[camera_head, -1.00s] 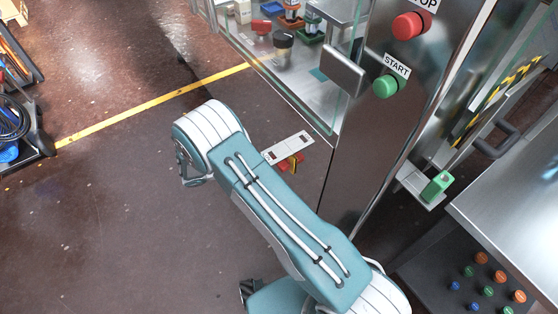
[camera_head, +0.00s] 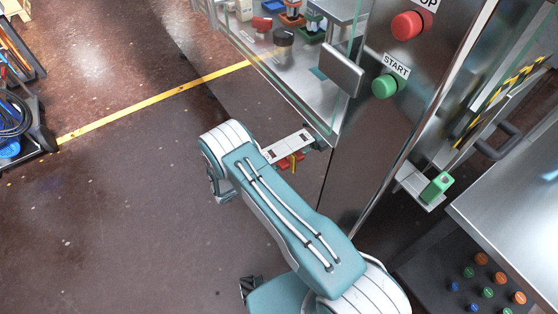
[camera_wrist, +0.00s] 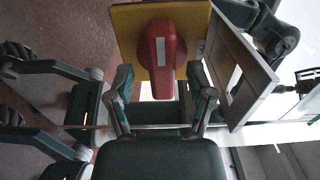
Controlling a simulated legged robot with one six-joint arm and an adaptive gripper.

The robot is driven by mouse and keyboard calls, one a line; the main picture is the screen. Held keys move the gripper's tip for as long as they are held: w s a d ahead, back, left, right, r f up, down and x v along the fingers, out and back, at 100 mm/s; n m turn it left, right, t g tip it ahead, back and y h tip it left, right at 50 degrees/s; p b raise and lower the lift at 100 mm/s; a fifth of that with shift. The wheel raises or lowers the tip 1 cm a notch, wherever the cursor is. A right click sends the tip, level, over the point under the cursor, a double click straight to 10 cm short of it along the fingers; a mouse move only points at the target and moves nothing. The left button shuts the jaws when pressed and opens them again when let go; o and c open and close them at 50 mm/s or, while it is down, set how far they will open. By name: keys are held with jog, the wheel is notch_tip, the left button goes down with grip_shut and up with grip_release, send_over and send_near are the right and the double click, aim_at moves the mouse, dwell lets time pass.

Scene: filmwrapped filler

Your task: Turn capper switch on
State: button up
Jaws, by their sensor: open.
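The capper switch is a red knob (camera_wrist: 161,58) on a yellow plate (camera_wrist: 130,32), at the top middle of the wrist view. Its long side runs up and down in that picture. My gripper (camera_wrist: 160,80) is open, with one finger on each side of the knob's lower end. Whether either finger touches the knob cannot be told. In the head view a small red and yellow part of the switch (camera_head: 291,161) shows below a pale slotted bracket (camera_head: 288,147), beside my arm. My gripper is hidden there.
A glass-walled machine (camera_head: 290,90) stands at the bracket's upper right. Its steel panel carries a green START button (camera_head: 385,86) and a red button (camera_head: 408,25). A steel bench (camera_head: 515,215) is at the right.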

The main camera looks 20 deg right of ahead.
jog(key=shift+x, duration=0.95)
grip_shut()
jog(key=shift+m, duration=0.4)
jog(key=m, duration=0.4)
jog(key=shift+f, duration=0.1)
jog(key=m, duration=0.4)
jog(key=shift+s+m, duration=0.1)
jog(key=shift+m, duration=0.2)
jog(key=m, duration=0.4)
jog(key=shift+d, duration=0.1)
jog(key=shift+m, duration=2.2)
